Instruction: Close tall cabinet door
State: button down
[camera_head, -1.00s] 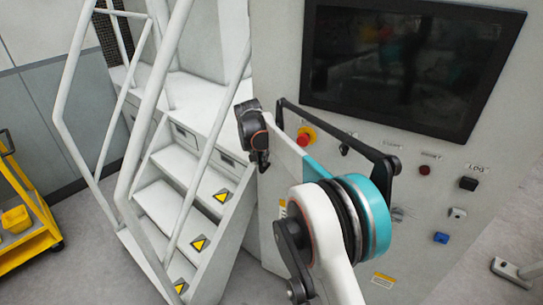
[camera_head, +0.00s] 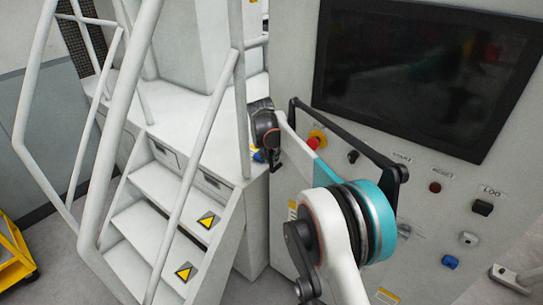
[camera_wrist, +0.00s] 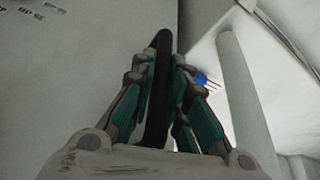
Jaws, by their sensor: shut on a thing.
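My gripper (camera_wrist: 158,82) is shut on a dark, narrow bar (camera_wrist: 157,95), which stands up between its fingers in the wrist view. A pale flat panel with small dark lettering (camera_wrist: 85,60) fills the left of that view. In the head view, my gripper is mostly hidden behind my wrist, at the left edge of a tall pale cabinet front (camera_head: 285,60). This front carries a large dark screen (camera_head: 425,75). I cannot tell from these views how far the door stands open, and its hinge is not seen.
White steps with handrails (camera_head: 165,190) stand just left of my gripper. A yellow cart (camera_head: 15,255) is at the lower left. A red button (camera_head: 317,139) and several other controls sit below the screen. A small blue thing (camera_wrist: 202,78) is beside the fingers.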

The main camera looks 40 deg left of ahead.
jog(key=shift+w+r, duration=0.1)
jog(key=shift+w, duration=0.25)
jog(key=c, duration=1.6)
grip_release()
jog(key=shift+w, duration=0.15)
jog(key=shift+o, duration=0.2)
jog(key=shift+w+f, duration=0.15)
jog(key=shift+f, duration=0.05)
jog(key=shift+s+r, duration=0.1)
jog(key=shift+s, duration=0.15)
jog(key=v, duration=1.2)
